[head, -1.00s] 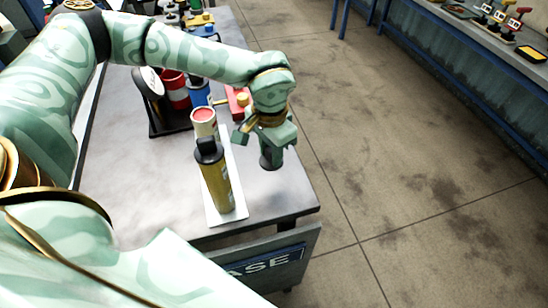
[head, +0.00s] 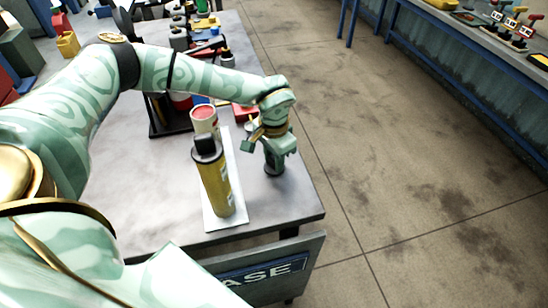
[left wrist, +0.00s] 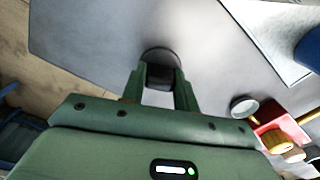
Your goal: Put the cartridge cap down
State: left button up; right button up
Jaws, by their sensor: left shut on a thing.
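The cartridge cap (left wrist: 161,57) is a dark round piece between the fingers of my left gripper (left wrist: 162,80) in the left wrist view. In the head view, my left gripper (head: 274,150) points down near the right edge of the table, with the dark cap (head: 274,169) at its fingertips. The cap is low, at or just above the tabletop; I cannot tell if it touches. A cream cylinder with a red top (head: 204,117) stands left of the gripper. My right gripper is out of view.
A yellow bottle with a black top (head: 215,185) stands on a white sheet (head: 238,190) on the grey table (head: 165,205). A red object (head: 243,112) lies behind the gripper; it also shows in the left wrist view (left wrist: 275,135). Tabletop near the front right corner is clear.

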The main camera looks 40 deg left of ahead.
pick_arm(q)
jog(key=o, duration=0.9)
jog(key=shift+f, duration=0.1)
jog(key=shift+o, duration=0.2)
notch_tip(320, 180, up, 12)
jog(key=p, duration=0.4)
